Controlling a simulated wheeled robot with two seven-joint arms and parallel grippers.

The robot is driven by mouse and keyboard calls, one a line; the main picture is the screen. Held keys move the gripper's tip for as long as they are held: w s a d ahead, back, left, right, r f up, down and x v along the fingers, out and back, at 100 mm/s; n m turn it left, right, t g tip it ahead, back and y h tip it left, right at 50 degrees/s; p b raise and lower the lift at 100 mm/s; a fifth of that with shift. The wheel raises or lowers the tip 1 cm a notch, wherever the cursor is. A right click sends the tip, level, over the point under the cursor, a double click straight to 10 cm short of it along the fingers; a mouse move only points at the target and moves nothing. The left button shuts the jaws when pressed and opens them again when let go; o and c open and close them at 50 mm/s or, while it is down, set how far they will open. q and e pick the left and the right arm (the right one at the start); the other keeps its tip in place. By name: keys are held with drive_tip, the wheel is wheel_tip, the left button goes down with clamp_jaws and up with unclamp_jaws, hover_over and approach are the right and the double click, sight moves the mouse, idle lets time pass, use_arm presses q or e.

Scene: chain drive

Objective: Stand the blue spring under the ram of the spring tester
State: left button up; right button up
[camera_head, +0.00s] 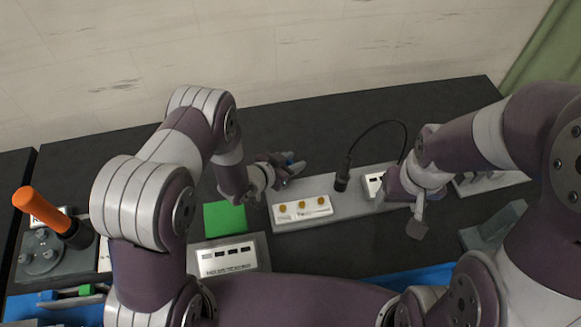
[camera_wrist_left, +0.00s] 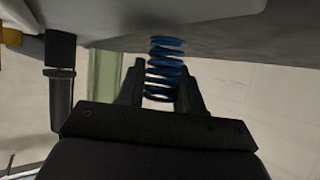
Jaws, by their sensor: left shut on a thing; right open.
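My left gripper (camera_head: 286,170) is shut on the blue spring (camera_head: 290,160), held over the middle of the dark table, just behind a long grey base (camera_head: 352,213). In the left wrist view the spring (camera_wrist_left: 165,70) is gripped between the two fingers (camera_wrist_left: 160,95), its coils sticking out past their tips. My right gripper (camera_head: 418,222) is open and empty above the right part of the grey base. I cannot tell for certain which fixture is the spring tester, and I cannot make out its ram.
An orange handle (camera_head: 40,206) rises at far left. The table's back is clear.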

use_arm(q)
wheel_tip(320, 180, down, 2)
drive_tip(key=shift+w+a+f, duration=0.1)
drive_tip(key=shift+w+a, duration=0.05)
drive_tip(key=shift+f, duration=0.1)
drive_tip(key=o, duration=1.1)
